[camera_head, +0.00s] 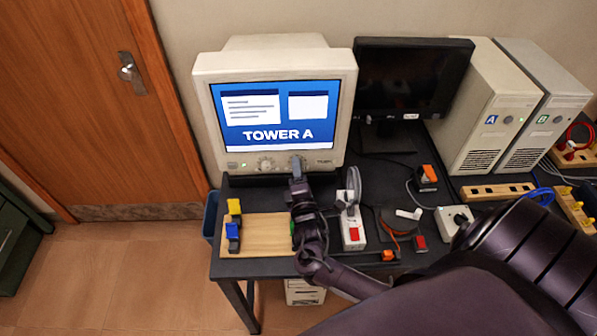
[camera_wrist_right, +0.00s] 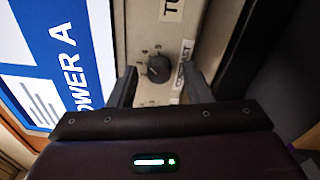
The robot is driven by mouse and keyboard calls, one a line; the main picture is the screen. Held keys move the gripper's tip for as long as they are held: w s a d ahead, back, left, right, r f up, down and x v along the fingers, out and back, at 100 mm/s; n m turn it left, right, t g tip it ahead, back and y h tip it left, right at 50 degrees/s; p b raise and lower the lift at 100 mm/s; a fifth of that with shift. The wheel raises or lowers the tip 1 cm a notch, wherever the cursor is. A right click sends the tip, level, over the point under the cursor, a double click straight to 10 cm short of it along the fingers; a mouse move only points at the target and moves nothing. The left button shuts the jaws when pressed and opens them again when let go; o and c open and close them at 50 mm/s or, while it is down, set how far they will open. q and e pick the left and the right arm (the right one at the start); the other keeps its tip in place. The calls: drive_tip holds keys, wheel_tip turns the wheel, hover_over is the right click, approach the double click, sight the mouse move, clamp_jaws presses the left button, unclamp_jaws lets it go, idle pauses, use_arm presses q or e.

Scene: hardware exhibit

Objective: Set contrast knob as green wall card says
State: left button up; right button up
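The beige CRT monitor (camera_head: 199,110) stands at the back left of the black table, its screen reading "TOWER A". One round knob (camera_head: 265,163) shows below the screen. My right gripper (camera_head: 297,164) is at the bezel, right of that knob. No green wall card is in view. My left gripper is not in view.
A black monitor (camera_head: 405,75) and two beige towers (camera_head: 490,110) (camera_head: 545,105) stand to the right. A wooden board (camera_head: 262,236) with yellow and blue blocks lies in front.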

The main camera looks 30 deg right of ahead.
sight(297, 144)
drive_tip(key=o, duration=0.5)
drive_tip(key=r, duration=0.7)
drive_tip(key=shift+w+d, duration=0.3)
drive_tip(key=shift+w, duration=0.1)
drive_tip(key=r, duration=0.4)
drive_tip(key=s+r+b, duration=0.1)
drive_tip(key=r, duration=0.2)
drive_tip(key=shift+a, duration=0.35)
drive_tip(key=c, duration=0.5)
drive_tip(key=r, duration=0.5)
drive_tip(key=shift+w+d, duration=0.15)
drive_tip(key=shift+w, duration=0.1)
drive_tip(key=shift+s+r, duration=0.15)
drive_tip(key=shift+r, duration=0.4)
